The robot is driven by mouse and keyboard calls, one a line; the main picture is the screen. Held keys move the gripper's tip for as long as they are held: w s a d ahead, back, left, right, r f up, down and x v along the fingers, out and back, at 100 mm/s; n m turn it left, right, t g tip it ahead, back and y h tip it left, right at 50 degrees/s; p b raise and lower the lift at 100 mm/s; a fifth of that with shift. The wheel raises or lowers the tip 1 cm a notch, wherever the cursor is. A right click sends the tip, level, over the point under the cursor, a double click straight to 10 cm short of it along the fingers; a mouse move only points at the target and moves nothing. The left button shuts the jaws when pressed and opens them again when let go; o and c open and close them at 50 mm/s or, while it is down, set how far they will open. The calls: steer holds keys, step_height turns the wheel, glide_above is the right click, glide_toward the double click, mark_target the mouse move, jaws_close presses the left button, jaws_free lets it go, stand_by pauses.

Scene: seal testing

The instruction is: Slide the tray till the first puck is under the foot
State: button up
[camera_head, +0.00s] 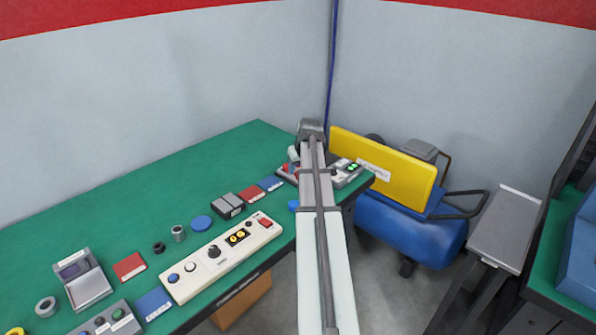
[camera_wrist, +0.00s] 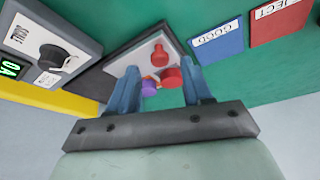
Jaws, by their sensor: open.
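In the wrist view a grey plate (camera_wrist: 122,57) lies on the green bench, turned at an angle. On it stands a red knobbed part (camera_wrist: 158,56), perhaps the foot. Close to it are a red puck (camera_wrist: 171,78) and a purple puck (camera_wrist: 148,91), with a small orange piece (camera_wrist: 148,78) between. I cannot tell the tray's outline from the plate. My gripper (camera_wrist: 160,85) is open, its blue fingers either side of the pucks; whether they touch anything is unclear. In the head view my arm hides most of this station, and the fingertips do not show.
A grey dial box (camera_wrist: 45,50) stands left of the plate in the wrist view. A blue GOOD card (camera_wrist: 217,45) and a red REJECT card (camera_wrist: 280,20) lie to the right. In the head view a white control panel (camera_head: 195,276) lies along the bench's front edge.

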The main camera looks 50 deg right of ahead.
steer(key=shift+x, duration=1.25)
steer(key=shift+c, duration=0.4)
jaws_close()
